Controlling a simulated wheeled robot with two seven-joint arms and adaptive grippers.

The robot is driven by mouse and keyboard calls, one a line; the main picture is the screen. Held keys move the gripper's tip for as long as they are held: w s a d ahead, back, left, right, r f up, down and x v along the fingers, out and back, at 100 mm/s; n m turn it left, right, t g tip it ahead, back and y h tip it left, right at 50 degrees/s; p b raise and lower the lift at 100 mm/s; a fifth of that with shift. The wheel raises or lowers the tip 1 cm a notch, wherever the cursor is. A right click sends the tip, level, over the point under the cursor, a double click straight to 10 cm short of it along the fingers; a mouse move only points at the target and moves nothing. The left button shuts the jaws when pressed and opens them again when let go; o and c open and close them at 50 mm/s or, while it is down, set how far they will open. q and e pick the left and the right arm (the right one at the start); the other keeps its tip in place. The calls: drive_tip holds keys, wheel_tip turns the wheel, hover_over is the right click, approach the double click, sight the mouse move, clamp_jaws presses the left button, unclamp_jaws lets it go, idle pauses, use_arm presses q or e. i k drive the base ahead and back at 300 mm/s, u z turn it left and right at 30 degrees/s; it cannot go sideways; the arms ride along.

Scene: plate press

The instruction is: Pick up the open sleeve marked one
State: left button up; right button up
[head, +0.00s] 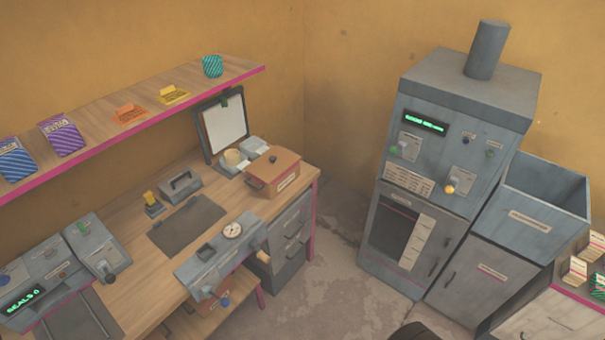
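I cannot make out a mark "one" on anything, so I cannot tell which item is the open sleeve. Small sleeve-like items stand at the right edge: a cream and red one (575,271), another cream one (597,241) and a green striped one (598,287), partly cut off. On the wall shelf (205,91) are a blue packet (14,160), a purple packet (61,135), an orange item (130,114) and a yellow item (174,95). Neither of my grippers is in view.
A wooden desk (135,263) on the left holds grey devices, a clipboard (223,125) and a brown box (273,172). A tall grey machine (452,150) and an open grey bin (540,215) stand right. Bare floor (325,280) lies between.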

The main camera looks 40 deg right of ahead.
sight(245, 161)
drive_tip(key=u, duration=1.5)
drive_tip(key=k, duration=0.1)
drive_tip(key=z, duration=2.45)
